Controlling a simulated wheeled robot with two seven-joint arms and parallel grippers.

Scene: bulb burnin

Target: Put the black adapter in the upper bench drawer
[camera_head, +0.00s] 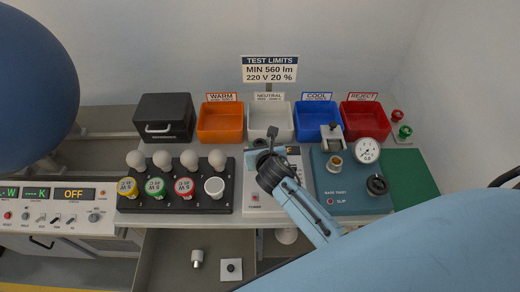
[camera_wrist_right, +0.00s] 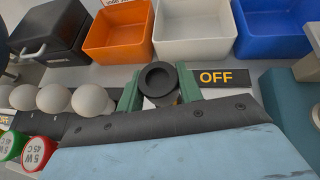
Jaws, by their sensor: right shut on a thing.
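The black adapter (camera_wrist_right: 158,80) is a round black ring-shaped piece, seen from its open end in the right wrist view. It sits between the two green fingers of my right gripper (camera_wrist_right: 160,92), which is shut on it. In the head view the right gripper (camera_head: 268,168) is over the bench middle, above the light panel with a display; its fingers and the adapter are hard to separate there. The bench drawer (camera_head: 160,262) stands open below the bench front, left of my right arm. A small metal-and-white piece and a square plate with a dark knob lie in it. My left gripper is not in view.
Orange (camera_head: 220,137), white, blue and red bins line the back, beside a black box (camera_head: 165,128). A dark rack (camera_head: 220,200) with bulbs and coloured caps stands left of the gripper. A teal gauge fixture (camera_head: 345,200) stands right. A control panel is at far left.

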